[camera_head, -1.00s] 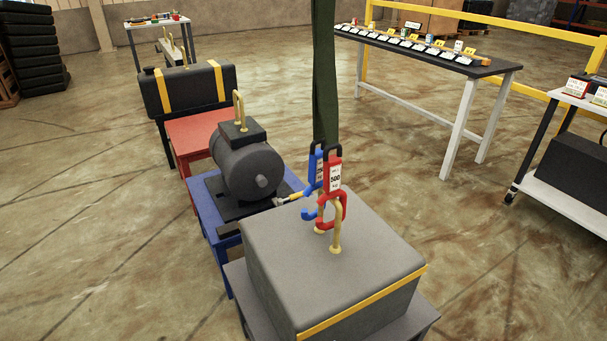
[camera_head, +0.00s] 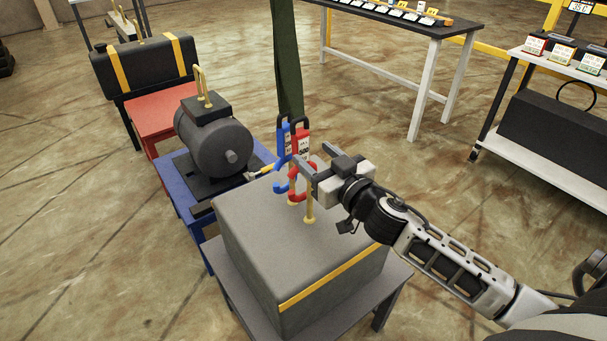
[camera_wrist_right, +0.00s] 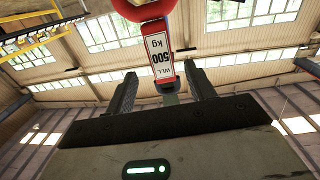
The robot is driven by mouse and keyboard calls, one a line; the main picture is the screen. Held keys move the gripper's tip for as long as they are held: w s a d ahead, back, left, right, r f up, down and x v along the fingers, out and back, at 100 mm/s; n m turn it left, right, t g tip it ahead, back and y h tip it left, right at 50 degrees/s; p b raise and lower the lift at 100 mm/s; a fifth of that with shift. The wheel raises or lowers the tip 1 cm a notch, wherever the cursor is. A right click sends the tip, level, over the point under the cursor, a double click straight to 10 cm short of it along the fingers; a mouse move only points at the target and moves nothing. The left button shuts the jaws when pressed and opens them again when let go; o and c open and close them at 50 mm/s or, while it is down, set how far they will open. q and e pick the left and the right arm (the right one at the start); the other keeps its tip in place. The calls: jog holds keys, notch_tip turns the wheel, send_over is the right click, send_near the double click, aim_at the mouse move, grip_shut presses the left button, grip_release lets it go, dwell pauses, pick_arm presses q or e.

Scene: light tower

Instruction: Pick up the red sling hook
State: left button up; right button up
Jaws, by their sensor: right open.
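The red sling hook (camera_head: 303,134) hangs upright beside a blue hook (camera_head: 283,140), at the foot of a dark green strap (camera_head: 287,60), over the grey block. Its white label reads 500 kg, and it also shows in the right wrist view (camera_wrist_right: 163,60). My right gripper (camera_head: 311,158) is open, with its fingers pointing at the red hook. In the right wrist view the hook's labelled body shows between the two open fingers (camera_wrist_right: 160,75). I cannot tell if they touch it. Part of the hook is hidden behind the gripper. My left gripper is not in view.
The grey block (camera_head: 250,215) with a yellow edge and brass lifting loops (camera_head: 309,205) lies just below. A motor (camera_head: 215,140) on a blue stand (camera_head: 181,188) is to the left. A white cart (camera_head: 540,160) is at right. Open floor lies between.

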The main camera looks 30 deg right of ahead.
aim_at(304, 146)
jog(key=shift+w+a, duration=0.1)
jog(key=shift+w, duration=1.15)
jog(key=w, duration=0.2)
jog(key=w+p, duration=0.1)
jog(key=w, duration=0.1)
jog(key=shift+w+a, duration=0.1)
jog(key=shift+a, duration=0.2)
jog(key=shift+w, duration=0.4)
jog(key=c, duration=1)
jog(key=shift+r, duration=0.2)
jog(key=shift+c, duration=0.8)
grip_shut()
